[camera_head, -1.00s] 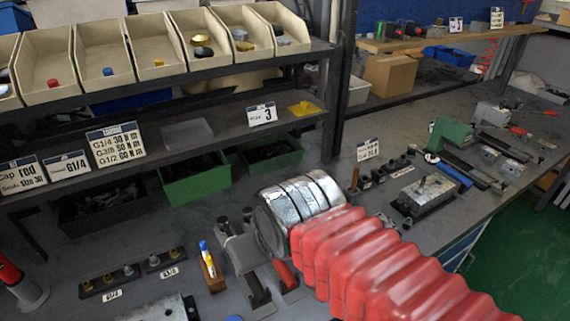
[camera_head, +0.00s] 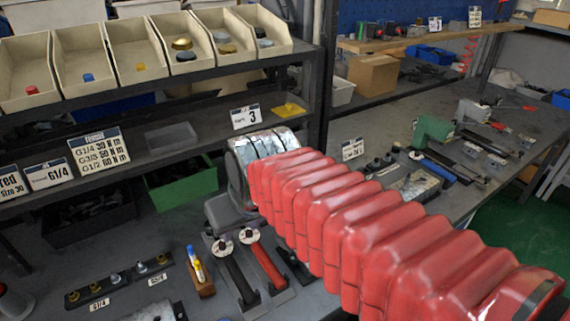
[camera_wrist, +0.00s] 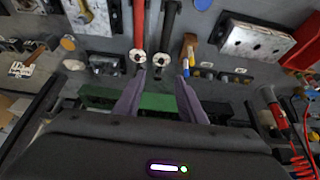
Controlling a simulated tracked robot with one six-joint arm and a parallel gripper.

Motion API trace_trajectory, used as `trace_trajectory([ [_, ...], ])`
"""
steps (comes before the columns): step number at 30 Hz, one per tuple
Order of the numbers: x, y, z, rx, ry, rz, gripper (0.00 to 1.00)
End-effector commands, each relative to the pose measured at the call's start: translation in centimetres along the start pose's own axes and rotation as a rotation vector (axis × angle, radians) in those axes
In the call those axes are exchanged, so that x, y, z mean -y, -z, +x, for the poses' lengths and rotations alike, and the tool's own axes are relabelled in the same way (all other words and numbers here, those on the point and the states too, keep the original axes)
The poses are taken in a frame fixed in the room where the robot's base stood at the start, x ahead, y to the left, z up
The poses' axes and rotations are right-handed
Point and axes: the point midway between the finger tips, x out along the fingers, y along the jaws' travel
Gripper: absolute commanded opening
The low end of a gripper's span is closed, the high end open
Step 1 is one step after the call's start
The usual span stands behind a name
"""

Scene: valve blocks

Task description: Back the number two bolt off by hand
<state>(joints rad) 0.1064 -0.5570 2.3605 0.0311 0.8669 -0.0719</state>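My gripper (camera_wrist: 160,76) is open and empty in the wrist view, its two purple-grey fingers apart. Beyond the fingertips lie a red-handled wrench (camera_wrist: 138,25) and a black-handled wrench (camera_wrist: 168,28), each with a round white-marked head. In the head view the red wrench (camera_head: 268,266) and black wrench (camera_head: 238,275) lie side by side on the bench, below my wrist. A drilled metal block (camera_wrist: 252,42) sits right of them in the wrist view; the head view shows part of a metal block (camera_head: 155,313) at the bottom edge. I cannot tell which bolt is number two.
A plug rack (camera_head: 115,280) labelled G1/4 and G3/8 lies left of the wrenches, beside a small wooden holder (camera_head: 203,282) with coloured markers. A shelf (camera_head: 160,120) with bins stands behind. Another block (camera_head: 418,185) is partly behind my red arm.

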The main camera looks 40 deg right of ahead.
Motion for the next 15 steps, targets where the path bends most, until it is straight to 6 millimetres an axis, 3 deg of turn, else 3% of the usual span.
trace_trajectory([
  [6,-3.0,4.7,2.1,0.020,-0.021,0.043,0.37],
  [15,-8.3,10.2,6.1,0.041,-0.048,0.098,0.37],
])
